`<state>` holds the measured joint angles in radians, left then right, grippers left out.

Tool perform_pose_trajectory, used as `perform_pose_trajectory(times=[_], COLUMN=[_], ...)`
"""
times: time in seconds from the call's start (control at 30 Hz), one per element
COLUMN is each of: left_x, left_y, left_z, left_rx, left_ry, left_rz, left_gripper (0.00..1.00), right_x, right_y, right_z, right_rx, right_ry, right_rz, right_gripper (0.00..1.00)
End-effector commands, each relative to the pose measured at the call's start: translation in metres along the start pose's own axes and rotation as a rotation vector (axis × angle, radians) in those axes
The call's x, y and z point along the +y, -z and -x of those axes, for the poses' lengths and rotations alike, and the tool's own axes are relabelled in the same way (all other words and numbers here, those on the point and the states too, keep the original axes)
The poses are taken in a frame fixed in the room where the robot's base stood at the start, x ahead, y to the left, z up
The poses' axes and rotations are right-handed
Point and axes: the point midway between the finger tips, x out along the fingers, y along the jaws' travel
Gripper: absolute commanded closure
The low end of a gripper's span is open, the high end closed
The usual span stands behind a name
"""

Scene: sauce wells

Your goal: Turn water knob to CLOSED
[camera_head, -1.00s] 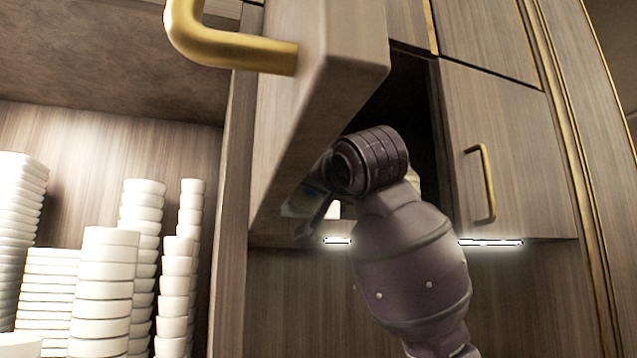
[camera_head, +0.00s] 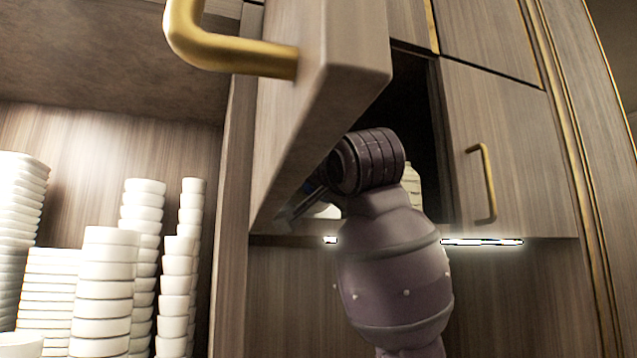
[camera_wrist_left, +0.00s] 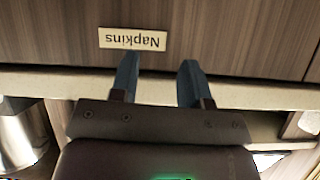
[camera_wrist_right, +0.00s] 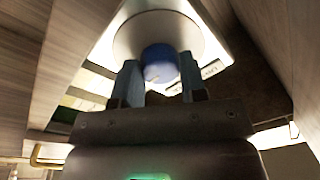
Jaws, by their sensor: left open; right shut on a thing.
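The water knob (camera_wrist_right: 159,60) is a blue cylinder on a round pale base (camera_wrist_right: 130,38) in the right wrist view. My right gripper (camera_wrist_right: 160,82) is shut on it, one finger on each side. Small lettering (camera_wrist_right: 211,70) shows on the white panel beside the base, but I cannot read it or tell the knob's setting. In the head view my right arm reaches into the open cabinet, and its gripper (camera_head: 300,205) is partly hidden by the wrist and door. My left gripper (camera_wrist_left: 157,80) is open and empty in the left wrist view.
The open cabinet door (camera_head: 330,75) with its brass handle (camera_head: 225,50) stands close to my right wrist. Stacks of white bowls (camera_head: 105,280) fill the left shelf. A closed cabinet (camera_head: 510,150) is at right. A "Napkins" label (camera_wrist_left: 132,39) faces my left gripper.

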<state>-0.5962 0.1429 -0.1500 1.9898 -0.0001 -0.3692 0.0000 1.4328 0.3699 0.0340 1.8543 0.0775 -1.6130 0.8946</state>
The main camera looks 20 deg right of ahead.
Motion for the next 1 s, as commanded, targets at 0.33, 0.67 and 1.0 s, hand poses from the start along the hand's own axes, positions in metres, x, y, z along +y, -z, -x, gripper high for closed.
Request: perform_pose_trajectory(times=[0.33, 0.67, 1.0], left_x=[0.0, 0.0, 0.001], left_y=[-0.002, -0.007, -0.016], left_z=[0.001, 0.002, -0.004], left_rx=[-0.004, -0.011, -0.012], left_ry=[0.001, 0.002, 0.0], left_rz=[0.001, 0.002, 0.001], left_gripper=[0.57, 0.57, 0.57], right_x=[0.0, 0.0, 0.0], right_y=[0.0, 0.0, 0.0], right_z=[0.0, 0.009, 0.067], right_rx=[0.001, 0.002, 0.003], right_ry=[0.001, 0.003, 0.004], right_rz=[0.0, 0.0, 0.0], right_gripper=[0.36, 0.36, 0.36])
